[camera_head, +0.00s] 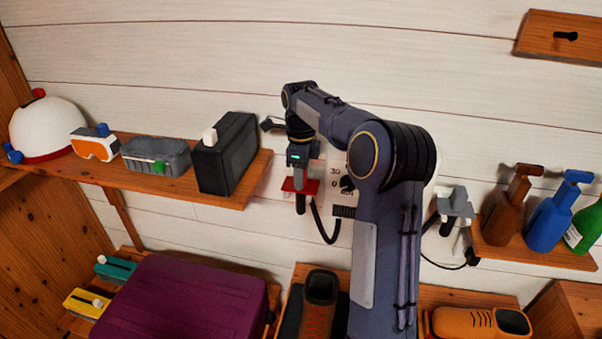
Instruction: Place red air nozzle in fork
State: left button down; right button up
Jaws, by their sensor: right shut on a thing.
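My right gripper (300,178) points down in the middle of the view, in front of the white wall. It is shut on the red air nozzle (313,187), whose dark lower part hangs below the jaws. A black hose (322,232) curves down from near the nozzle towards the wall unit. A small dark bracket (271,125) shows on the wall just left of my wrist; I cannot tell whether it is the fork. The red nozzle is below and right of this bracket, apart from it. My left gripper is out of view.
A wall unit with a dial (347,184) is partly hidden behind my arm. A shelf (240,192) at left holds a black box (226,153). A grey nozzle-like tool (456,204) hangs at right beside a shelf with spray bottles (546,222). A purple case (190,300) lies below.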

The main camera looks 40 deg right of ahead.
jog(key=shift+f, duration=0.1)
jog(key=o, duration=1.1)
jog(key=shift+c, duration=0.2)
